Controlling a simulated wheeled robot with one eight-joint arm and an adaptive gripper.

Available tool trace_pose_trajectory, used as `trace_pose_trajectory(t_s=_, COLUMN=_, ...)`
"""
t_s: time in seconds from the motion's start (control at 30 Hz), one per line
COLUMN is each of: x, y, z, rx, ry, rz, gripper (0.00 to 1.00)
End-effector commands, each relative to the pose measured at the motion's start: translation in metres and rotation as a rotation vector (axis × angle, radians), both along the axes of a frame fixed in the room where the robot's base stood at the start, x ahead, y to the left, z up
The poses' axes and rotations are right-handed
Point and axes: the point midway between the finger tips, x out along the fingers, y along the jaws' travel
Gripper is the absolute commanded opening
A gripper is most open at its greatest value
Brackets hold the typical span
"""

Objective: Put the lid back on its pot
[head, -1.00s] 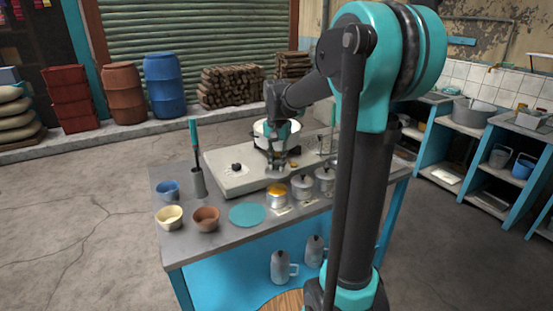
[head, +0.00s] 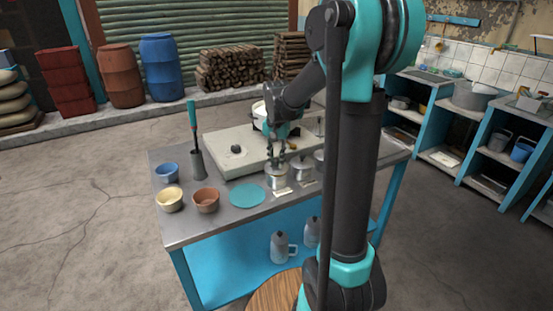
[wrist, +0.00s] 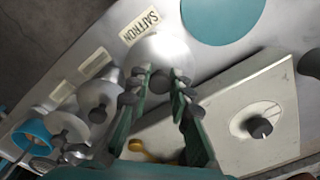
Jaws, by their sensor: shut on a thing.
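A metal pot (head: 277,184) stands on the counter behind a label, which reads SAFFRON (wrist: 140,27) in the wrist view. Its round silver lid (wrist: 158,50) covers the pot's opening; no yellow contents show now. My gripper (head: 276,164) is directly above this pot, pointing down. In the wrist view my gripper (wrist: 162,80) has its fingers on either side of the lid's dark knob, shut on it. Whether the lid is fully seated on the rim cannot be told, as the fingers hide part of it.
Lidded pots (head: 303,169) stand close to the right of this one. A teal disc (head: 247,195) lies left, with bowls (head: 206,200) beyond it. The counter's front edge is near.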

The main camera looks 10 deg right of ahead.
Motion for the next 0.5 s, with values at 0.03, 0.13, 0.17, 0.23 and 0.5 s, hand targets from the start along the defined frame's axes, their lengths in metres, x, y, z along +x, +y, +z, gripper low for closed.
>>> trace_pose_trajectory(t_s=0.03, x=0.0, y=0.0, z=0.0001, rx=0.0, ry=0.0, rz=0.0, gripper=0.0)
trace_pose_trajectory(t_s=0.13, x=0.0, y=0.0, z=0.0001, rx=0.0, ry=0.0, rz=0.0, gripper=0.0)
trace_pose_trajectory(t_s=0.17, x=0.0, y=0.0, z=0.0001, rx=0.0, ry=0.0, rz=0.0, gripper=0.0)
trace_pose_trajectory(t_s=0.23, x=0.0, y=0.0, z=-0.0002, rx=0.0, ry=0.0, rz=0.0, gripper=0.0)
trace_pose_trajectory(t_s=0.5, x=0.0, y=0.0, z=-0.0042, rx=0.0, ry=0.0, rz=0.0, gripper=0.0)
